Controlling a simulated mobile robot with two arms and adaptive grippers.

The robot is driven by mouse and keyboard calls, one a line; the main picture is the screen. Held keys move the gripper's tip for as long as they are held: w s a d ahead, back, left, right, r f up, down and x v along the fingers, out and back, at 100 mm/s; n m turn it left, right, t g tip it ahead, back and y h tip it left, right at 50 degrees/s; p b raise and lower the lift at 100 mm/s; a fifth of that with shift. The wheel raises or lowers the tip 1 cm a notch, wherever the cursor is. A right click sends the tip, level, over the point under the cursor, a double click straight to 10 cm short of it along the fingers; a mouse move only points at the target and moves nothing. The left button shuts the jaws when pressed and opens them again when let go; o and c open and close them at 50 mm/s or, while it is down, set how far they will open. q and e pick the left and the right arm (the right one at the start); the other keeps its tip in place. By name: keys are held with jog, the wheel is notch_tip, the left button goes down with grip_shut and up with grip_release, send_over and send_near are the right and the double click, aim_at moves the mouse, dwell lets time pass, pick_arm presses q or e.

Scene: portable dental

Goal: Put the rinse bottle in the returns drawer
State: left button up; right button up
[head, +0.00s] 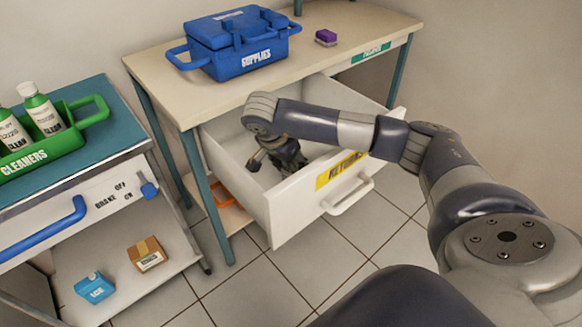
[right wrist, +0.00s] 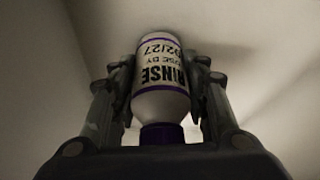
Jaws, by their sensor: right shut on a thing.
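The rinse bottle (right wrist: 160,92) is white with a purple band and a purple cap. In the right wrist view it sits between the two fingers of my right gripper (head: 272,160), which is shut on it. In the head view the gripper is inside the open returns drawer (head: 290,212), near its left side, and hides the bottle. The drawer is white with a yellow label and a white handle. I cannot tell whether the bottle touches the drawer floor. My left gripper is not in view.
The desk top (head: 155,68) above the drawer holds a blue supplies box (head: 232,45) and a purple block (head: 326,37). A cart at the left carries a green cleaners caddy (head: 45,143) with bottles. Small boxes lie on its lower shelf (head: 118,290).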

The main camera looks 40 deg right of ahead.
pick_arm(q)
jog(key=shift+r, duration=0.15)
pick_arm(e)
jog(key=shift+f, duration=0.25)
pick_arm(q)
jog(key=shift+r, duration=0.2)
pick_arm(e)
jog(key=shift+f, duration=0.1)
jog(key=o, duration=1.2)
jog(key=shift+c, duration=0.2)
jog(key=shift+r, duration=0.25)
pick_arm(q)
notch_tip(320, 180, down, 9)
jog(key=p, duration=0.2)
jog(key=shift+p, duration=0.3)
pick_arm(e)
jog(key=v, duration=1.1)
jog(key=shift+a+r, duration=0.2)
jog(key=shift+r, duration=0.15)
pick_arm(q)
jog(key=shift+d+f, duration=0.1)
